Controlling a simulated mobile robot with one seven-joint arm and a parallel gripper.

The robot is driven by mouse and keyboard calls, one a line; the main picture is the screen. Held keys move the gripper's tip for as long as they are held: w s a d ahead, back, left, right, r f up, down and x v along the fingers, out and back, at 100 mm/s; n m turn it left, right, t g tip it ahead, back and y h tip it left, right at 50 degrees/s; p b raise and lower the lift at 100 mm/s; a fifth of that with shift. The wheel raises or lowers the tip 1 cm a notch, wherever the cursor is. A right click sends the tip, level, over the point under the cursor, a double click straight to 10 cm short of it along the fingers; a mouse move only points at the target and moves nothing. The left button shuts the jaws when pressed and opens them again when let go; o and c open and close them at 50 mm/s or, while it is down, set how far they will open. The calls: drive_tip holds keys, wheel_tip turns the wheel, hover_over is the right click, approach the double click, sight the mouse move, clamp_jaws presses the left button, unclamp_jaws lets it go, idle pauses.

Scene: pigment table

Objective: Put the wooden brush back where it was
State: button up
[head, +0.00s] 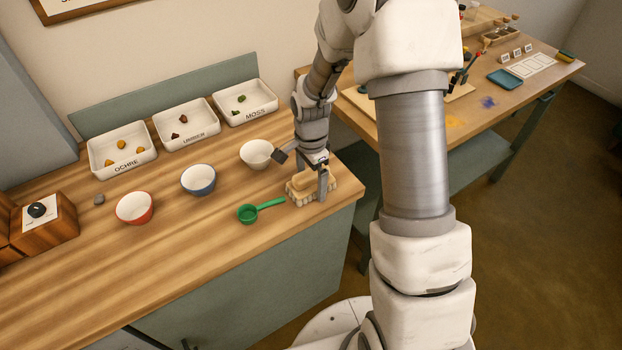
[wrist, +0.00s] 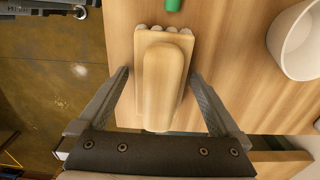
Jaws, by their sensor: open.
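The wooden brush (head: 303,184) lies on the wooden table near its right front corner, bristles down. In the wrist view the brush (wrist: 162,85) shows its rounded handle on top and pale bristle tufts at the far end. My gripper (head: 322,182) is over the brush, pointing down. In the wrist view my gripper's (wrist: 160,78) fingers are spread, one on each side of the brush, with a gap on both sides. Whether the fingertips touch the table is hard to tell.
A green scoop (head: 248,213) lies just left of the brush. A white bowl (head: 256,154), a blue bowl (head: 198,180) and a red bowl (head: 135,208) stand farther left. Labelled trays (head: 246,118) line the back. A second table (head: 545,68) stands at right.

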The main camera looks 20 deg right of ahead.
sight(311, 171)
wheel_tip(311, 171, up, 12)
drive_tip(key=shift+r, duration=0.25)
drive_tip(key=s+r+n+t, duration=0.5)
drive_tip(key=s+r+n, duration=0.9)
drive_tip(key=s, duration=0.6)
drive_tip(key=shift+s+r+t, duration=0.2)
drive_tip(key=shift+r+t, duration=0.1)
drive_tip(key=shift+r, duration=0.6)
